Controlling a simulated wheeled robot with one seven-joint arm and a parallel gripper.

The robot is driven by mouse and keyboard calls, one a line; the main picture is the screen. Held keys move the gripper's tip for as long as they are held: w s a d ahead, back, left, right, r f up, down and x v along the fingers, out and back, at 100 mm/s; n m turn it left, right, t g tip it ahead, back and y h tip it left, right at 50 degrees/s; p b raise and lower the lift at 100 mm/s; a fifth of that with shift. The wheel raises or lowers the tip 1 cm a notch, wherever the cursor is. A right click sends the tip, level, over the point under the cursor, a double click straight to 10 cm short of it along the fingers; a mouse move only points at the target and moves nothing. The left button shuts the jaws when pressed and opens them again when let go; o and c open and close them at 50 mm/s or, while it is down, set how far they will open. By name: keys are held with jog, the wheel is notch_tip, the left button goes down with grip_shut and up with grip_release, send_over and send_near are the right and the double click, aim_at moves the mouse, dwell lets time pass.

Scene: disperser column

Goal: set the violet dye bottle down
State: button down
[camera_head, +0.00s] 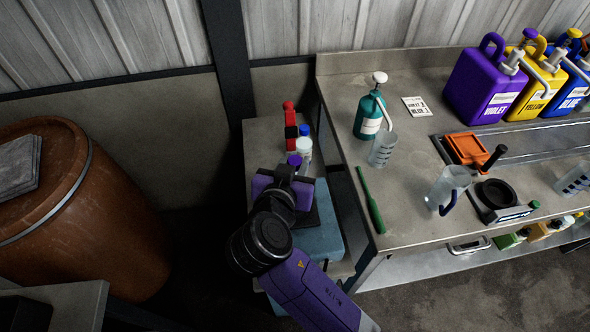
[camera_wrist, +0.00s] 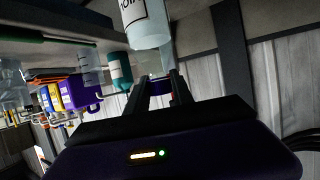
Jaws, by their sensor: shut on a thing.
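The violet dye bottle shows in the head view as a violet cap (camera_head: 294,160) at the far side of my gripper. In the wrist view its pale labelled body (camera_wrist: 146,27) is at the top, appearing upside down, with violet between the fingertips. My gripper (camera_head: 293,172) is shut on the bottle over the narrow side surface left of the bench. Its two dark fingers also show in the wrist view (camera_wrist: 161,88). My gripper hides most of the bottle in the head view. I cannot tell whether its base touches the surface.
A white bottle with a blue cap (camera_head: 304,146) and a red item (camera_head: 290,127) stand just beyond. A blue block (camera_head: 322,240) lies near my gripper. The bench (camera_head: 410,215) at right carries a teal bottle (camera_head: 370,115), beakers and large dye jugs. A brown barrel (camera_head: 90,210) is left.

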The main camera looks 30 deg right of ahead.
jog(key=shift+f, duration=1.85)
jog(key=c, duration=1.1)
grip_release()
jog(key=shift+r, duration=0.1)
jog(key=b+v, duration=0.2)
jog(key=v, duration=1)
